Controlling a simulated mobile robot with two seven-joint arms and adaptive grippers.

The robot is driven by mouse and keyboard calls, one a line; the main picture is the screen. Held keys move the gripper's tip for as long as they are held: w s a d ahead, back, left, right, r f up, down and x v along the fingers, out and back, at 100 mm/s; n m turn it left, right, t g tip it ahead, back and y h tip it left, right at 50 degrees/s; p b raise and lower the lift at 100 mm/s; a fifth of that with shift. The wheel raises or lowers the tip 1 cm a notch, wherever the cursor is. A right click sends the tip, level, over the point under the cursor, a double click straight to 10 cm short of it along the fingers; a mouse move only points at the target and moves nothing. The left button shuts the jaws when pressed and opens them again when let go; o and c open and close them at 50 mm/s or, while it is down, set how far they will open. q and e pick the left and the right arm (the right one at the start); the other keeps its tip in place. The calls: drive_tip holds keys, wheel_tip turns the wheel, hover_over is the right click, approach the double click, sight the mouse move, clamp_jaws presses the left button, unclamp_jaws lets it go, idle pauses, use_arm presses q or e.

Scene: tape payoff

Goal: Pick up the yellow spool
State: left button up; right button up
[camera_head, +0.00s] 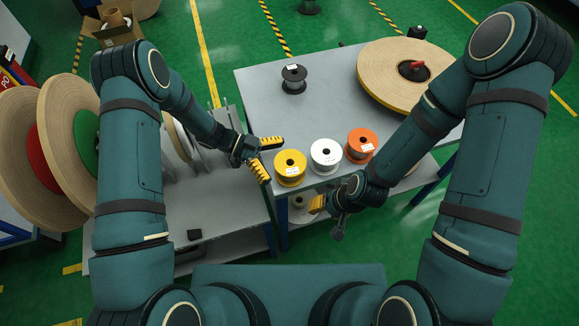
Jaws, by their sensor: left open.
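The yellow spool (290,179) stands upright at the front left corner of the grey table, with a dark hole in its top and a white label. My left gripper (273,161) is open just to the left of the spool. One yellow-padded finger lies behind its left side and the other in front of it. I cannot tell whether either finger touches the spool. My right gripper (319,206) is low in front of the table edge, its yellow pad partly showing. Its opening is hidden by its angle.
A white spool (326,165) and an orange spool (359,154) stand in a row to the right. A black spool (294,85) stands farther back, and a large tape reel (377,69) lies at the back right. The middle of the table (320,113) is clear.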

sight(290, 169)
use_arm(q)
drive_tip(key=x, duration=0.4)
drive_tip(key=shift+s+d+f+b, duration=0.25)
drive_tip(key=shift+d+b, duration=0.05)
drive_tip(key=shift+b, duration=0.05)
drive_tip(key=c, duration=1.3)
